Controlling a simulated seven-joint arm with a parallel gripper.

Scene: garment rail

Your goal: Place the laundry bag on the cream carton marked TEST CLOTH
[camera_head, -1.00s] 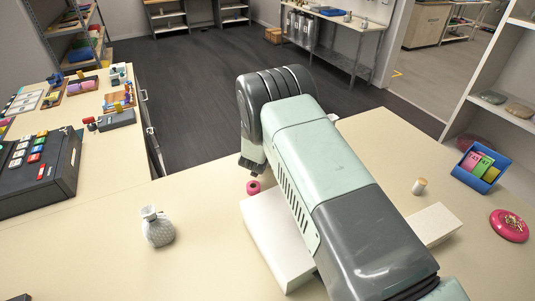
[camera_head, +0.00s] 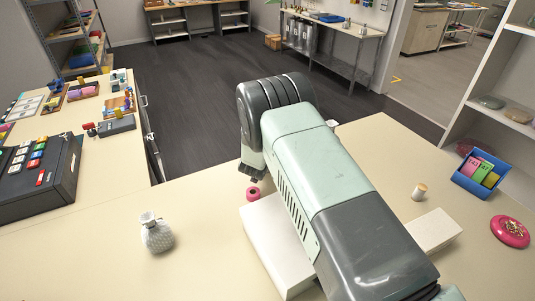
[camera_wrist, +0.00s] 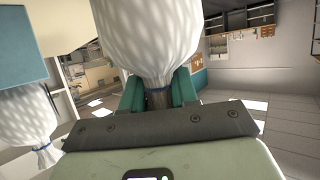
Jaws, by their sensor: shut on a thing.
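My gripper (camera_wrist: 157,92) shows in the wrist view, its teal fingers shut around the gathered neck of a white patterned bag (camera_wrist: 160,35). My arm hides the gripper and this bag in the head view. A second white bag (camera_wrist: 22,125) with a blue tie shows at the wrist view's left, apart from the held bag, against a blue surface. A grey-white bag (camera_head: 157,236) stands upright on the table at left in the head view; I cannot tell if it is that second bag. A pale cream carton (camera_head: 272,245) lies partly under my arm's outline; no marking is readable.
A pale block (camera_head: 437,230) shows right of my arm. The table's front left is mostly clear.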

